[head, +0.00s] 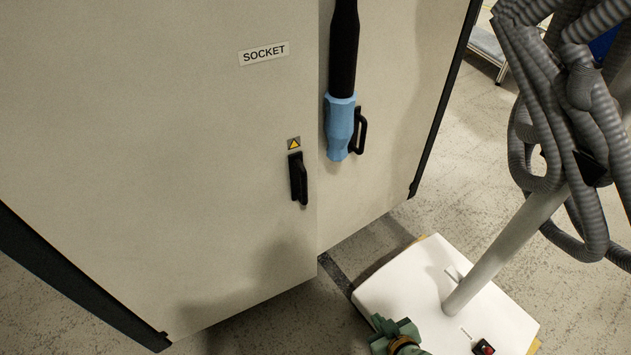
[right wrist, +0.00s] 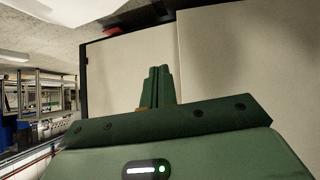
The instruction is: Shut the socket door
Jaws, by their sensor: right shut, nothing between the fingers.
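The socket door (head: 180,170) is a large beige cabinet door with a SOCKET label (head: 264,53). A black handle (head: 297,178) sits near its right edge, under a yellow warning sticker (head: 293,143). Its lower right corner hangs lower than the neighbouring panel's edge, so it seems to stand slightly proud; how far is unclear. My green right gripper (head: 398,332) is at the bottom of the head view, below and right of the door, apart from the handle. In the right wrist view its fingers (right wrist: 157,82) are together and empty, with beige panels beyond. My left gripper is not in view.
A second beige panel (head: 390,90) has its own black handle (head: 359,131). A white base (head: 445,300) with a pole and grey corrugated hoses (head: 575,110) stands at the right. Some floor shows between.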

